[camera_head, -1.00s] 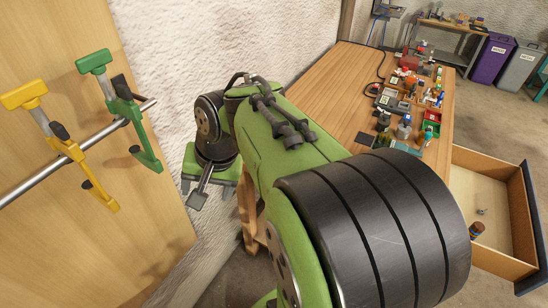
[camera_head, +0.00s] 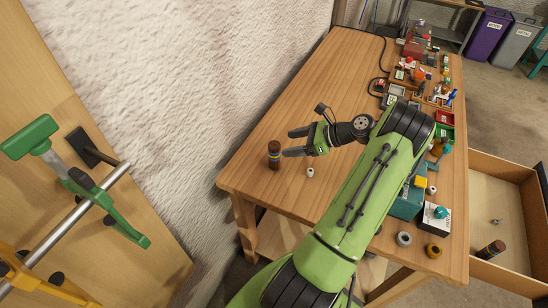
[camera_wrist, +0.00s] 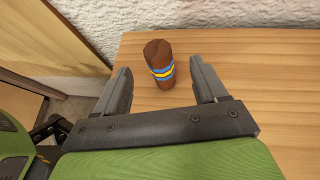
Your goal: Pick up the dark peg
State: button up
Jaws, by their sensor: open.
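A dark brown peg (camera_head: 274,156) with blue and yellow bands stands upright on the wooden table (camera_head: 275,110), near its left edge. It also shows in the wrist view (camera_wrist: 159,58), between the lines of the two fingers. My gripper (camera_head: 289,143) is open and empty, pointing left at the peg. The peg appears at or just beyond the fingertips, with no clear contact. A similar dark banded peg (camera_head: 490,250) is in the open drawer (camera_head: 500,285) at the right. The task does not tell which of the two is meant.
A small white piece (camera_head: 310,173) lies on the table close to my gripper. Tools, boxes and rings crowd the table's right side. A rough wall (camera_head: 180,90) borders the left. Green (camera_head: 90,200) and yellow clamps hang on a rail there.

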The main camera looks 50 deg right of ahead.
aim_at(269, 148)
jog(key=b+x, duration=0.1)
jog(key=x, duration=0.8)
jog(key=shift+a, duration=0.1)
jog(key=shift+s, duration=0.15)
